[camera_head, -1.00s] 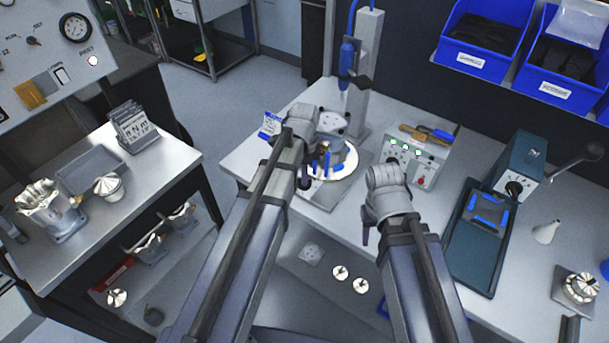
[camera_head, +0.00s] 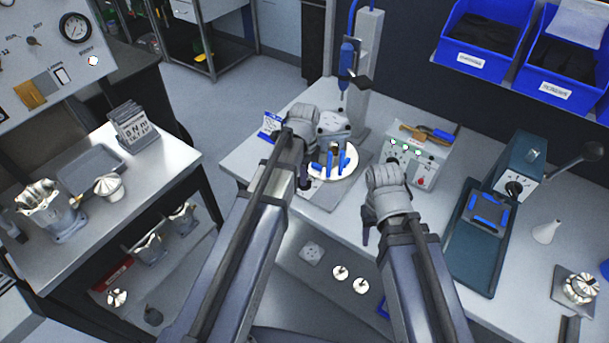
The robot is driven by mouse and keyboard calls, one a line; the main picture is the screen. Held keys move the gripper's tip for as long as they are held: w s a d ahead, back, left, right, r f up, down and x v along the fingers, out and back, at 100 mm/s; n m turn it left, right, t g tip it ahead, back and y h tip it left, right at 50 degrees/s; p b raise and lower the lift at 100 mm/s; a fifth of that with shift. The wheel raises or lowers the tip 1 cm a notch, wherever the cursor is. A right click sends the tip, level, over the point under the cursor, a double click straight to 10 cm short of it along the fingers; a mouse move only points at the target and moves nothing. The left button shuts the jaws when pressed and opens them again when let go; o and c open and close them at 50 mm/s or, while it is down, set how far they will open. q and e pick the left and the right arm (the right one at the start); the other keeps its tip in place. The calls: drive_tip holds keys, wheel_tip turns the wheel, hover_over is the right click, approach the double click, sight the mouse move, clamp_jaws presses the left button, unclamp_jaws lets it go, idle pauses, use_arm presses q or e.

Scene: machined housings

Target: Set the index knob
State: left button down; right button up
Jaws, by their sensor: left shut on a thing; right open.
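A round pale plate (camera_head: 348,172) with several upright blue pieces (camera_head: 345,160) sits on a grey base on the bench, below the blue-handled tool. A grey part with holes (camera_head: 333,122) shows just behind it. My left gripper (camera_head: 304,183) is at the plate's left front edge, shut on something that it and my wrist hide. I cannot make out the index knob itself. My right gripper (camera_head: 366,236) is open and empty, pointing down near the bench's front edge, right of the plate and apart from it.
A control box (camera_head: 420,158) with lit buttons stands right of the plate. A teal press (camera_head: 478,235) is further right. A grey post (camera_head: 368,60) carries the blue tool (camera_head: 346,62) behind the plate. A small blue-and-white card (camera_head: 270,126) stands left of my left wrist.

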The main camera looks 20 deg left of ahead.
use_arm(q)
drive_tip(key=c, duration=0.9)
unclamp_jaws()
drive_tip(key=shift+o, duration=0.2)
drive_tip(key=shift+r, duration=0.15)
use_arm(e)
drive_tip(key=shift+r, duration=0.1)
use_arm(q)
wheel_tip(320, 180, up, 8)
drive_tip(key=p, duration=0.8)
drive_tip(key=shift+f, duration=0.2)
use_arm(e)
wheel_tip(320, 180, up, 8)
drive_tip(key=shift+f, duration=0.2)
use_arm(q)
drive_tip(key=shift+s, duration=0.1)
drive_tip(key=s+d+n+y, duration=0.1)
drive_tip(key=s+d+n, duration=0.9)
drive_tip(key=s+n, duration=0.3)
drive_tip(key=shift+s+d+n, duration=0.3)
drive_tip(key=shift+s, duration=0.6)
use_arm(e)
drive_tip(key=shift+f, duration=0.15)
